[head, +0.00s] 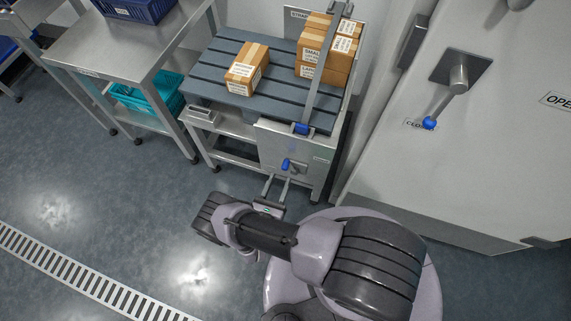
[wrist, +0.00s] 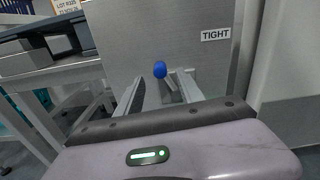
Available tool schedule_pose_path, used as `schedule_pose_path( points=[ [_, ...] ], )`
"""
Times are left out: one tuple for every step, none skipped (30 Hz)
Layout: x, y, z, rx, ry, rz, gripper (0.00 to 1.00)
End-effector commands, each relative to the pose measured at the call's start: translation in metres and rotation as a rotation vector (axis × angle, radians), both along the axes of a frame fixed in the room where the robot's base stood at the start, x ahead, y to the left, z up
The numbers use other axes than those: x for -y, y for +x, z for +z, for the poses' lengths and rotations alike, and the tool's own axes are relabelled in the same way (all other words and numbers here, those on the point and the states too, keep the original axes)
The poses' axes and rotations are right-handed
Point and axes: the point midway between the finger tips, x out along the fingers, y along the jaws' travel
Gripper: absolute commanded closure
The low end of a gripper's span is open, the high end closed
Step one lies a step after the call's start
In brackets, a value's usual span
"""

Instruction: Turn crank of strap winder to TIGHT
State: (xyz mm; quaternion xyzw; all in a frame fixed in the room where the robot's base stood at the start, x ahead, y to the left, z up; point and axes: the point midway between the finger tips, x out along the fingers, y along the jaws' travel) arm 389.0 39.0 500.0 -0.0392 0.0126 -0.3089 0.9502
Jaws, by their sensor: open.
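The strap winder is a grey metal panel (head: 288,145) on the front of the slatted stand, with a short crank that ends in a blue knob (head: 286,164). In the wrist view the blue knob (wrist: 160,69) is ahead, with its crank arm running down to the right. A TIGHT label (wrist: 215,34) is on the panel, up and right of the knob. My gripper (head: 272,197) is open in front of the panel. In the wrist view its two fingers (wrist: 158,92) point at the panel, with the knob between and beyond their tips. It looks apart from the crank.
A grey strap (head: 320,85) runs over stacked cartons (head: 327,50) on the slatted top (head: 213,68). One carton (head: 246,69) lies apart. A steel table (head: 120,50) stands left. A cabinet with a blue-knobbed lever (head: 429,123) stands right. Floor at left is open.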

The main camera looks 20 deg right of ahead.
Motion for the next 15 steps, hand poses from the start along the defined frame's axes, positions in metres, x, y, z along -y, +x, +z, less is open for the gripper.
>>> schedule_pose_path(
  points=[
    [0.010,0.010,0.001,0.001,0.000,-0.010,0.55],
    [0.015,0.017,0.001,0.002,0.001,-0.009,0.55],
    [0.020,0.025,0.000,0.001,0.000,-0.008,0.55],
    [0.024,0.030,0.001,0.001,0.000,-0.007,0.55],
    [0.028,0.035,0.001,0.002,0.001,-0.006,0.55],
    [0.032,0.041,0.000,0.002,0.001,-0.006,0.55],
    [0.034,0.046,-0.001,0.001,0.001,-0.004,0.55],
    [0.036,0.049,-0.001,0.001,0.001,-0.004,0.55],
    [0.039,0.053,-0.001,0.001,0.001,-0.003,0.55],
    [0.041,0.055,-0.001,0.001,0.001,-0.003,0.55],
    [0.042,0.058,-0.001,0.001,0.001,-0.001,0.55],
    [0.044,0.059,0.000,0.000,0.000,-0.002,0.55],
    [0.044,0.060,0.000,0.001,-0.001,-0.001,0.55],
    [0.045,0.061,0.000,0.001,-0.001,-0.001,0.55],
    [0.045,0.062,0.000,0.001,-0.001,0.000,0.55]
  ],
)
